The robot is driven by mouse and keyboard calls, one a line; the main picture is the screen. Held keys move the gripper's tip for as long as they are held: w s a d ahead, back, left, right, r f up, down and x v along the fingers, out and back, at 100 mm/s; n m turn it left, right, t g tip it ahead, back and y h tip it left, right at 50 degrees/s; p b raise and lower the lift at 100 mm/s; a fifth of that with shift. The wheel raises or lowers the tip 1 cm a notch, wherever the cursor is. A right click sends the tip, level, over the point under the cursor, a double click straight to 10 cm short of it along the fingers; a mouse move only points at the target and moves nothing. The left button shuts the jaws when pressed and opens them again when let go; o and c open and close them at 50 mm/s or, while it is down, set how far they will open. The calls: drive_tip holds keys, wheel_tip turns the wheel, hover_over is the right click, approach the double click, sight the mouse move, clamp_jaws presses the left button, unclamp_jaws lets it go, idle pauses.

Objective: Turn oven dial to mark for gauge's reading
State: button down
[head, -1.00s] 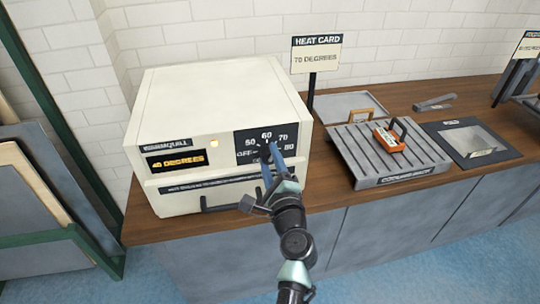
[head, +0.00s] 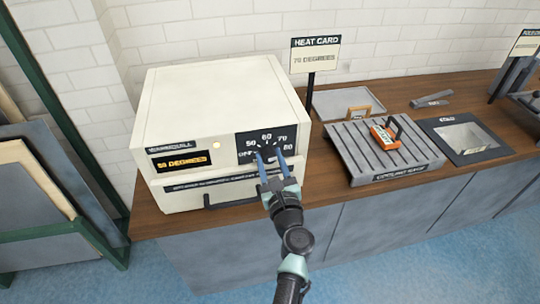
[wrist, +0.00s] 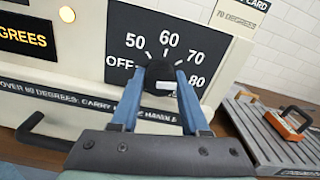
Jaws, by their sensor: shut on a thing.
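The cream oven (head: 215,105) stands on the counter with a black dial panel (head: 278,138) marked OFF, 50, 60, 70 and 80. My gripper (head: 270,157) has its blue fingers on either side of the black dial (wrist: 160,75) and is shut on it. The dial's pointer is not clear; a small white patch shows on its lower face. The amber display (head: 182,161) seems to read 50 DEGREES, slightly blurred. The heat card (head: 315,53) reads 70 DEGREES and also shows in the wrist view (wrist: 235,18).
An oven handle (wrist: 40,130) juts out below the dial, left of my gripper. A lit lamp (head: 217,143) is beside the display.

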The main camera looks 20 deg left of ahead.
drive_tip(key=shift+m+p, duration=0.35)
drive_tip(key=shift+m, duration=0.55)
drive_tip(key=shift+f, duration=0.1)
drive_tip(key=shift+c, duration=2)
unclamp_jaws()
drive_tip(key=v, duration=1.3)
drive_tip(key=shift+p, duration=0.4)
